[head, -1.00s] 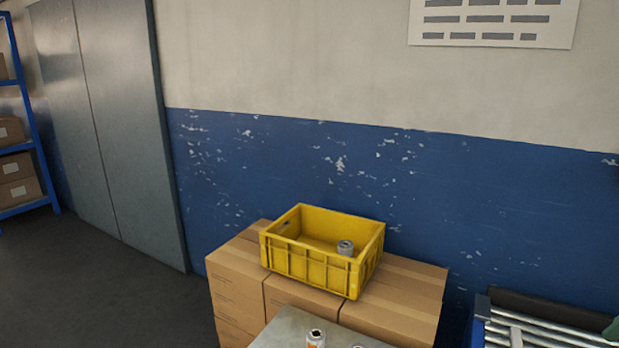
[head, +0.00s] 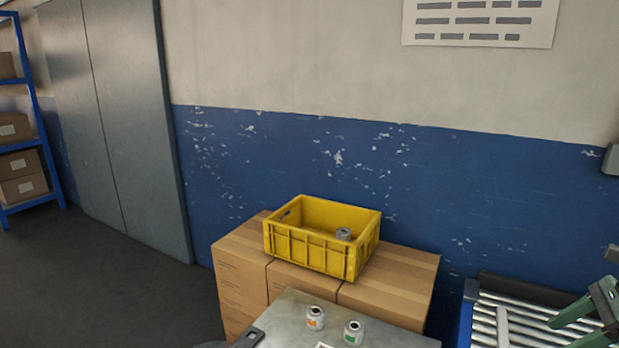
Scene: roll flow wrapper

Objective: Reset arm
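At the bottom edge of the head view a dark grey rounded piece (head: 248,338) shows beside the metal table's left edge. It may be the tip of my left gripper, but it is cut off, so its opening cannot be told. A white can with an orange label (head: 315,318) and one with a green label (head: 353,333) stand upright on the metal table (head: 290,302). No gripper is seen touching either can.
A yellow crate (head: 310,256) holding a grey can (head: 343,234) rests on cardboard boxes (head: 390,291) by the wall. A blue shelf (head: 42,140) stands far left. Floor at left is clear.

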